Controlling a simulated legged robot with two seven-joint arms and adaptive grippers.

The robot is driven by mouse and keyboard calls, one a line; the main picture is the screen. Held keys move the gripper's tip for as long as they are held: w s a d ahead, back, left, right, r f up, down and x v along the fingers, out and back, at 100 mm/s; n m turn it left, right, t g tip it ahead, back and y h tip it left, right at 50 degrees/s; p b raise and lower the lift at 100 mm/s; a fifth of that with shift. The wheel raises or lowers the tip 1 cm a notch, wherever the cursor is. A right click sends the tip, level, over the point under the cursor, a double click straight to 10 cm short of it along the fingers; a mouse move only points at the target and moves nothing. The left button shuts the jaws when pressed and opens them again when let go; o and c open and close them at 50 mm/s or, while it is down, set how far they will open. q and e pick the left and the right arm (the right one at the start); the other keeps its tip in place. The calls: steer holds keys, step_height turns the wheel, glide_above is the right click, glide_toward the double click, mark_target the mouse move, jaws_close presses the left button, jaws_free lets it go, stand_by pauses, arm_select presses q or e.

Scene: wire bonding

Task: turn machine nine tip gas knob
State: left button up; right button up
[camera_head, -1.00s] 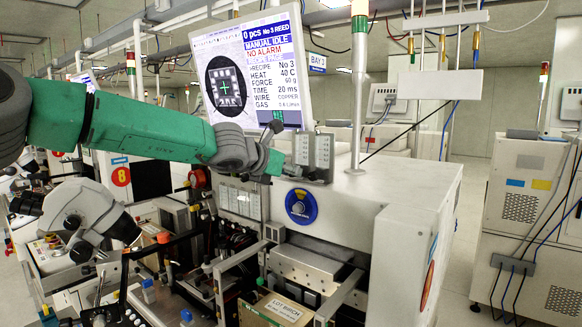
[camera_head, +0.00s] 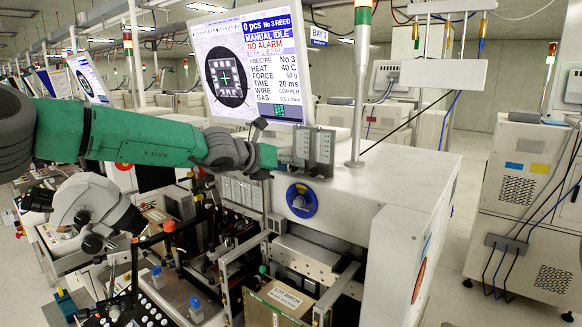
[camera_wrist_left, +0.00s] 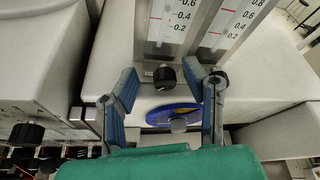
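Two flowmeters (camera_head: 314,150) with scales stand on the white machine (camera_head: 400,195) below its screen (camera_head: 253,68). In the left wrist view, a black knob (camera_wrist_left: 165,77) sits below the left flowmeter (camera_wrist_left: 175,25), and a second dark knob (camera_wrist_left: 219,77) sits below the right one (camera_wrist_left: 225,28). My left gripper (camera_wrist_left: 163,70) is open, its fingers on either side of the first knob, with gaps visible. The right finger is close to the second knob; contact cannot be told. In the head view my left gripper (camera_head: 268,150) is beside the flowmeters, which partly hide behind it. My right gripper is out of view.
A signal pole (camera_head: 358,90) rises behind the flowmeters. A white microscope (camera_head: 90,205) stands lower left. An aisle is clear at right.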

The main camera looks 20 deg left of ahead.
arm_select(q)
steer(key=shift+a+f, duration=0.1)
steer(key=shift+f, duration=0.05)
steer(key=v, duration=1.2)
steer(key=shift+w, duration=0.1)
